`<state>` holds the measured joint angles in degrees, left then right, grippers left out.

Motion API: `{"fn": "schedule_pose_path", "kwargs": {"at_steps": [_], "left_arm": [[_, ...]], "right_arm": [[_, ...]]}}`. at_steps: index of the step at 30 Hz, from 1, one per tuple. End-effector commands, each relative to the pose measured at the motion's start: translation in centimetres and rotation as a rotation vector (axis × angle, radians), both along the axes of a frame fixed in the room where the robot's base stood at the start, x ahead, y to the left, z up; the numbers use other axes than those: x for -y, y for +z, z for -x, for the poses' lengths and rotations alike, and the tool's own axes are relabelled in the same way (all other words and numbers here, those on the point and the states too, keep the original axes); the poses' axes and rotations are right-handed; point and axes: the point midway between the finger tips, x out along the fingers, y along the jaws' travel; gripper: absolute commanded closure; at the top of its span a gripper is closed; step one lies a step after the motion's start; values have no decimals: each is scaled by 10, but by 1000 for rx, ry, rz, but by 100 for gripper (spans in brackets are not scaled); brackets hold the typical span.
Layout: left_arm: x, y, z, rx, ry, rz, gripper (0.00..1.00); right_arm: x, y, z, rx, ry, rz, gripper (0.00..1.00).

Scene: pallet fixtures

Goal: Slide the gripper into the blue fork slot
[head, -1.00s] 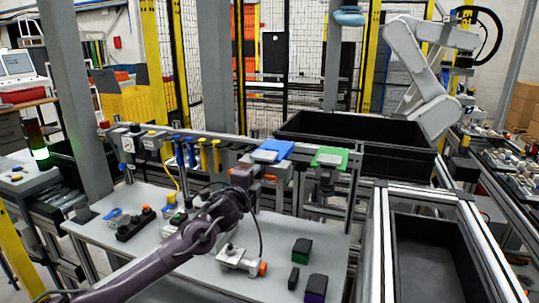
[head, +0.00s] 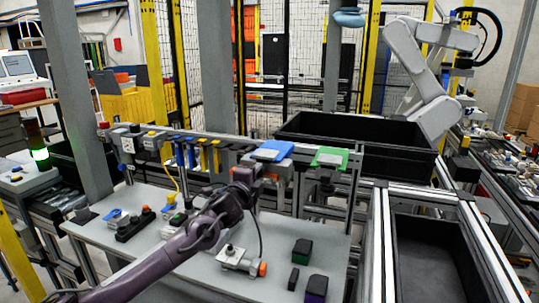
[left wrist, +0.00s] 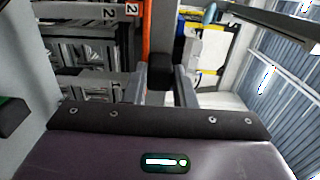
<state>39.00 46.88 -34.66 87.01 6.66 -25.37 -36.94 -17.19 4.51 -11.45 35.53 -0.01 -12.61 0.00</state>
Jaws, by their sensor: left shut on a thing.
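The blue fork slot (head: 274,148) sits on top of the rail in the head view, left of a similar green slot (head: 329,154). My left gripper (head: 246,176) is just below and left of the blue slot. In the left wrist view my left gripper (left wrist: 162,88) is shut on a dark block (left wrist: 160,70) between its fingers. My own wrist hides most of the held thing in the head view. I cannot tell whether it touches the slot. My right gripper is not in view.
Blue and yellow tools (head: 200,155) hang left along the rail. A large black bin (head: 375,147) stands behind.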

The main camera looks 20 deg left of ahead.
Motion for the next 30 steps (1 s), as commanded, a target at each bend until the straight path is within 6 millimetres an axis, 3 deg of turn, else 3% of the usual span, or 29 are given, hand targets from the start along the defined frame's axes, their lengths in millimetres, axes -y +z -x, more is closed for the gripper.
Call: {"fn": "schedule_pose_path", "kwargs": {"at_steps": [30], "left_arm": [[-1, 5, -14, 10, -1, 1, 100]], "right_arm": [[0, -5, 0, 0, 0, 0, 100]]}}
